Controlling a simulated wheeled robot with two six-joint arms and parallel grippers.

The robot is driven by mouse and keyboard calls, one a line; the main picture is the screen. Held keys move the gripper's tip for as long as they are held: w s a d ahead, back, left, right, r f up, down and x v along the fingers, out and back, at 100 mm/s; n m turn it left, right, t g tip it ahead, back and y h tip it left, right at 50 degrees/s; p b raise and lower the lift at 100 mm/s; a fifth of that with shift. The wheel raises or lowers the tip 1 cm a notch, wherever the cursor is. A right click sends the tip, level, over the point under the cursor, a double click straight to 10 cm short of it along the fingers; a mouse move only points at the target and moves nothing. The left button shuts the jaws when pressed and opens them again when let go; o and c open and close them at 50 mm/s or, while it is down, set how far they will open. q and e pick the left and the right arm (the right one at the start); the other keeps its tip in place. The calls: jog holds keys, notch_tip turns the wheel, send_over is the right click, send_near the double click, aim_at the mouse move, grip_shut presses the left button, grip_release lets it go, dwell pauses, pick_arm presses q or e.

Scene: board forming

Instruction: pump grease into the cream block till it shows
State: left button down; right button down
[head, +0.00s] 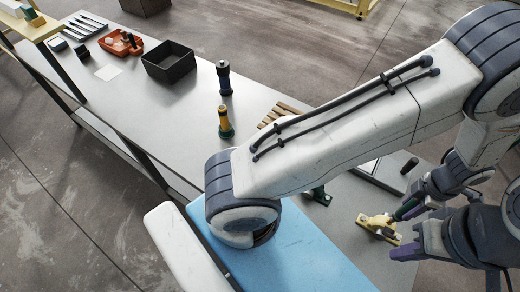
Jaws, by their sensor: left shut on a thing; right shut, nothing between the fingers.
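The cream block (379,225) sits on the grey table at the lower right, with a small raised part on top. My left gripper (410,204), the higher one, is shut on a dark tool with a green part (407,213). This tool reaches toward the right side of the block; I cannot tell whether it touches. My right gripper (396,254), with purple fingertips, is shut and empty, just below and right of the block. No grease can be made out on the block at this size.
A yellow-and-green bottle-like tool (225,124) and a blue-and-black one (223,78) stand mid-table. A black bin (170,65), a red tray (120,44) and wooden slats (281,113) are farther back. A blue mat (300,262) lies in front. My big arm link hides part of the table.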

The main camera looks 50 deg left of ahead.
pick_arm(q)
jog(key=shift+r, duration=0.2)
jog(key=shift+f+b, duration=0.4)
jog(key=shift+f, duration=0.15)
dwell(1.0)
jog(key=shift+r, duration=0.25)
jog(key=shift+r+p, duration=0.25)
jog(key=shift+p, duration=0.1)
jog(key=shift+f, duration=0.4)
dwell(0.7)
jog(key=shift+r+p, duration=2.2)
jog(key=shift+r, duration=1.3)
jog(key=shift+r, duration=0.15)
jog(key=shift+r+p, duration=1.05)
jog(key=shift+r, duration=1.3)
